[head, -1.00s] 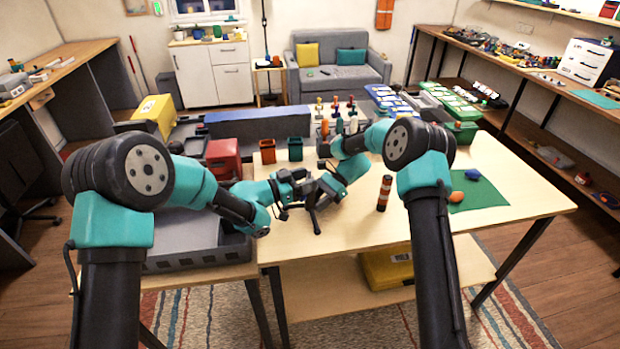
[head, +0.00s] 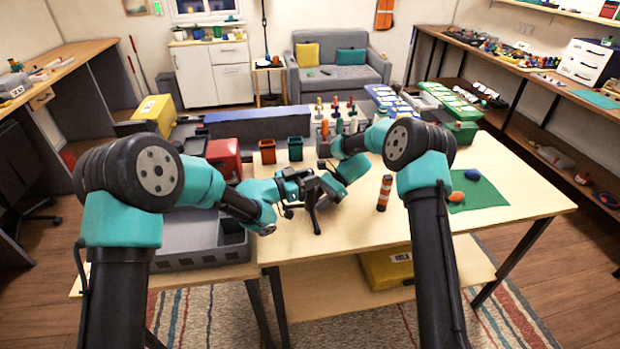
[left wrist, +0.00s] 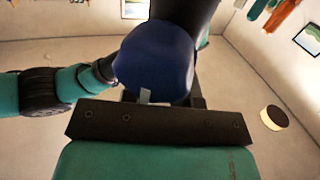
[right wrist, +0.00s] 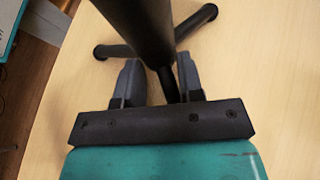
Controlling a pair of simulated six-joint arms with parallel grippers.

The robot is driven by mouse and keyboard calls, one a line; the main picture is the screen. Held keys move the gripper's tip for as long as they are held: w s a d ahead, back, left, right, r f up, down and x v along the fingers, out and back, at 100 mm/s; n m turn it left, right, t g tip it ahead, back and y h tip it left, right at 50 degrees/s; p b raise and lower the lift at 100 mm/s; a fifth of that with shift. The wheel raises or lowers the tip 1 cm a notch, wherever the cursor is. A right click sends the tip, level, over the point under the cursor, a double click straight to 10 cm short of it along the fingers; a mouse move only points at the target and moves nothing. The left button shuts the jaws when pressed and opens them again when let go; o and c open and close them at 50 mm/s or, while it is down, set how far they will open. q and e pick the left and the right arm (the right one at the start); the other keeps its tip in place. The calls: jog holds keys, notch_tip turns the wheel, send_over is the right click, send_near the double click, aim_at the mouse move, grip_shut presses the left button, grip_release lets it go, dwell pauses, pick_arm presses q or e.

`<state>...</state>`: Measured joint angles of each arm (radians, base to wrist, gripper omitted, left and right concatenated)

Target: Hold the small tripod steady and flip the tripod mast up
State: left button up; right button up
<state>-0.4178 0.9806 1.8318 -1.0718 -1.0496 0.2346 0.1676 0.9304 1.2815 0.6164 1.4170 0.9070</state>
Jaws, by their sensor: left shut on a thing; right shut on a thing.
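The small black tripod (head: 315,220) stands on the light wooden table, its legs spread. In the right wrist view its legs (right wrist: 197,22) rest on the wood and a thick black post (right wrist: 142,28) rises close to the camera. My right gripper (head: 320,187) is shut on the tripod low down, with grey fingers around a thin black part. My left gripper (head: 299,178) is shut on the tripod mast, just left of and above the right one. In the left wrist view, a dark blue rounded piece (left wrist: 156,62) hides the left fingertips. The mast's exact tilt is unclear.
An orange-and-dark striped cylinder (head: 384,193) stands right of the tripod. A green mat (head: 480,194) with small orange and blue items lies further right. A grey tray (head: 200,258) is at left. Orange and green cups (head: 295,149) stand behind. The table's front is clear.

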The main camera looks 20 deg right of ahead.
pick_arm(q)
grip_shut()
notch_tip(320, 180, up, 13)
jog(key=shift+f, duration=0.15)
pick_arm(e)
jog(key=shift+f, duration=0.1)
pick_arm(q)
jog(key=o, duration=0.6)
grip_release()
jog(key=shift+c, duration=0.2)
jog(key=o, duration=0.4)
jog(key=shift+f, duration=0.1)
jog(key=shift+a, duration=0.1)
jog(key=s+a, duration=0.2)
jog(key=a, duration=0.9)
jog(key=shift+s+a, duration=0.15)
jog(key=shift+a, duration=0.15)
